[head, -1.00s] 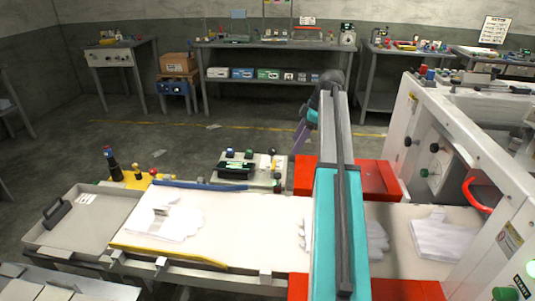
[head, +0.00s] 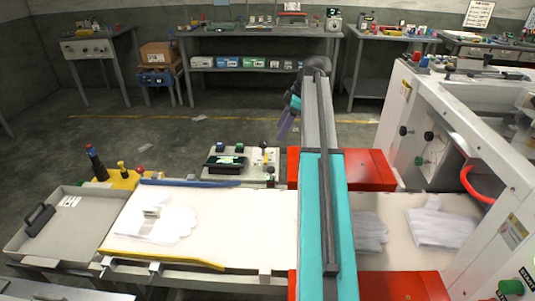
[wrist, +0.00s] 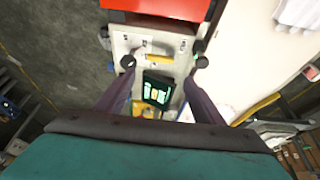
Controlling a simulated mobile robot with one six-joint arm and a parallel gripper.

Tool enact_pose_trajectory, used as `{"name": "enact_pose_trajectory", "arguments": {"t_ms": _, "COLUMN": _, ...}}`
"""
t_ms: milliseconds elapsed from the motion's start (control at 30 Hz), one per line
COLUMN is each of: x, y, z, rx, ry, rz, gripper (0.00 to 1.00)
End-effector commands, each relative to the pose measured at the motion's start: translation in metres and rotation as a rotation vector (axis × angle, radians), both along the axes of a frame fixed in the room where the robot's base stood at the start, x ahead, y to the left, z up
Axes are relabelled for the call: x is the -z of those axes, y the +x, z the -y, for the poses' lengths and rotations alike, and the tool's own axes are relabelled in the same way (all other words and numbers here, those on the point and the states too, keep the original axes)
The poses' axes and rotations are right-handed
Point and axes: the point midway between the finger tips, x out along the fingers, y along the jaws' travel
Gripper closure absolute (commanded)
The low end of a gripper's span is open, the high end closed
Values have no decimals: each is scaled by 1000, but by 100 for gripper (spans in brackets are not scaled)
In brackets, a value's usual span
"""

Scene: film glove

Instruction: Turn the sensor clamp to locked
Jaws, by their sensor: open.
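A pale control panel (head: 262,160) stands at the back edge of the conveyor, with a dark box (head: 225,163) with a green face and several small knobs. The wrist view shows this panel (wrist: 125,43) beneath my gripper, with a yellow bar (wrist: 160,58) and the green-faced box (wrist: 157,92). I cannot tell which part is the sensor clamp or how it is set. My gripper (wrist: 163,66) is open and empty, its purple fingers spread above the panel. In the head view my gripper (head: 287,122) hangs right of the panel, partly hidden by my arm.
White gloves (head: 160,222) lie on the pale conveyor (head: 250,225). A red housing (head: 368,170) stands right of the panel. A white machine (head: 470,150) fills the right.

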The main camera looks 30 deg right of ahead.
Motion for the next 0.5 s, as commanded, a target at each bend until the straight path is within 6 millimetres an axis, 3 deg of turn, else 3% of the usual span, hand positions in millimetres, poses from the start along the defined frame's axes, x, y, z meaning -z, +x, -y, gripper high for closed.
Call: {"name": "enact_pose_trajectory", "arguments": {"t_ms": 500, "x": 54, "y": 14, "z": -20, "rx": -3, "ry": 1, "rz": -2, "gripper": 38}}
